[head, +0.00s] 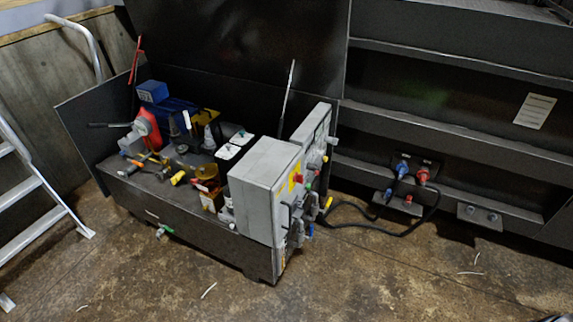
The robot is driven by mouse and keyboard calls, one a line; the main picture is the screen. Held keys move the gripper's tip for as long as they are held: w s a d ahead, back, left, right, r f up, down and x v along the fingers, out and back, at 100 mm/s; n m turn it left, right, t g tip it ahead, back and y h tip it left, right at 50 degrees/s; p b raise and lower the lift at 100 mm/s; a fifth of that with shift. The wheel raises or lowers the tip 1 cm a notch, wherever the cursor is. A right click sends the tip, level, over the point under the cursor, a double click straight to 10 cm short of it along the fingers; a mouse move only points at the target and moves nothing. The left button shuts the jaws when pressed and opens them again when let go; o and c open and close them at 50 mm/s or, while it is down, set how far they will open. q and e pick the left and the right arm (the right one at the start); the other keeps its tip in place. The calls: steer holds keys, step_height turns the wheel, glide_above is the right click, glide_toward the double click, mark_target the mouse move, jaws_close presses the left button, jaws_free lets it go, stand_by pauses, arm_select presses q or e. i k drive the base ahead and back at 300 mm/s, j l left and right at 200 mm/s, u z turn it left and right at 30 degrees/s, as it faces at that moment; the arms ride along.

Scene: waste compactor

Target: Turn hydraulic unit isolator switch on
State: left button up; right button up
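The hydraulic unit (180,225) is a low dark tank on the floor, with its lid raised behind it. A light grey electrical box (262,185) stands at its right end. On the box's right-hand face is a red knob on a yellow plate (296,180), which looks like the isolator switch. That face is seen at a steep angle, so the knob's position cannot be read. A second grey panel (312,135) stands just behind the box and carries small coloured controls. Neither of my grippers is in view.
A ladder (35,190) stands at the left. A large dark metal machine (440,100) fills the back right, with blue and red hose couplings (412,172) and black hoses (375,228) running to the unit. The floor (400,275) in front is mostly clear.

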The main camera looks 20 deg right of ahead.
mark_target(298, 178)
steer(key=l+u, duration=0.45)
steer(key=l, duration=2.45)
